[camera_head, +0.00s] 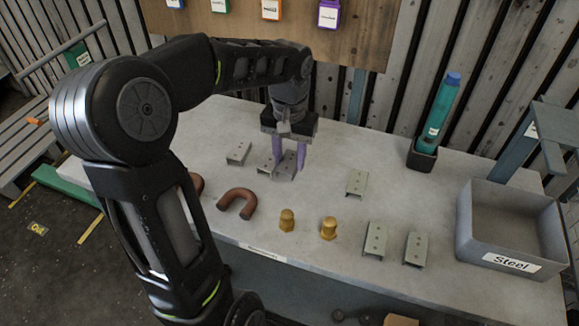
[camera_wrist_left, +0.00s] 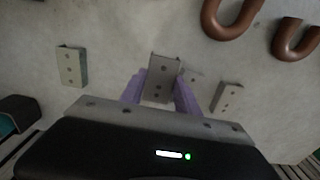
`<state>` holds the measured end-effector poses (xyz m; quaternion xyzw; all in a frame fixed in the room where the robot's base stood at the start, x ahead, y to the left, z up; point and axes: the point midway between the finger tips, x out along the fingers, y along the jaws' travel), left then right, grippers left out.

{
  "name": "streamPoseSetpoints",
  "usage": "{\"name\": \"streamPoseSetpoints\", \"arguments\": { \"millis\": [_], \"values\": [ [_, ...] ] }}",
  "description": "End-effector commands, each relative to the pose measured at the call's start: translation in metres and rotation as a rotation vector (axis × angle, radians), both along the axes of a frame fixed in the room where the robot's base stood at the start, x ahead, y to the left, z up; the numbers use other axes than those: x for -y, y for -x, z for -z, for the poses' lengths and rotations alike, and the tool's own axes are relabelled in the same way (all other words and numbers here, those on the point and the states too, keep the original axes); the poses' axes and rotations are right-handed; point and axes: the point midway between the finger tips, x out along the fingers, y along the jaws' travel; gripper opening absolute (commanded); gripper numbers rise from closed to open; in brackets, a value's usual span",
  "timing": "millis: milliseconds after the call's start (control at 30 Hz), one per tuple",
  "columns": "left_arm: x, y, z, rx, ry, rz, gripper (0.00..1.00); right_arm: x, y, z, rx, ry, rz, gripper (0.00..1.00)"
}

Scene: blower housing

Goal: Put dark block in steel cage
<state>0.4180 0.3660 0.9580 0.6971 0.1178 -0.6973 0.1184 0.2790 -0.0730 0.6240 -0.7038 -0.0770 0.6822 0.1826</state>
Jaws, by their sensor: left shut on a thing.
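My left gripper (camera_head: 288,165), with purple fingers, is shut on a grey metal bracket (camera_head: 287,169) with holes, at the back middle of the table. In the left wrist view this bracket (camera_wrist_left: 161,82) sits between the fingers and looks larger than the others; I cannot tell whether it clears the table. A second bracket (camera_head: 265,164) lies close beside it, partly hidden. A grey open bin (camera_head: 511,264) labelled "Steel" stands at the table's right end; the part of its inside that shows is empty. No separate dark block or barred cage shows. My right gripper is not in view.
More brackets lie at left (camera_head: 239,153), centre (camera_head: 357,183) and front right (camera_head: 376,240). Two brass fittings (camera_head: 287,220) and brown U-shaped pipes (camera_head: 238,203) lie in front. A teal bottle (camera_head: 439,110) stands in a black holder at the back right.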

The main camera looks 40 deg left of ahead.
Motion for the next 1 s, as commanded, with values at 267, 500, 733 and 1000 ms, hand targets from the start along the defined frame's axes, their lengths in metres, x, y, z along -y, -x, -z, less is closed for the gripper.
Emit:
{"name": "streamPoseSetpoints", "arguments": {
  "millis": [267,500,733,1000],
  "values": [
    [0.000,0.001,0.027,-0.003,0.002,-0.001,0.00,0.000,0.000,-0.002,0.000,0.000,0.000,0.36],
    [0.000,0.000,0.037,0.001,0.000,0.000,0.00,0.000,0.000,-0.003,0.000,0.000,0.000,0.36],
    [0.000,0.000,0.041,0.001,0.001,0.000,0.00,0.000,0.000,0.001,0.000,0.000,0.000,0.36],
    [0.000,0.000,0.040,0.000,0.001,0.000,0.47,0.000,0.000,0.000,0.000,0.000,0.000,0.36]
  ]
}}
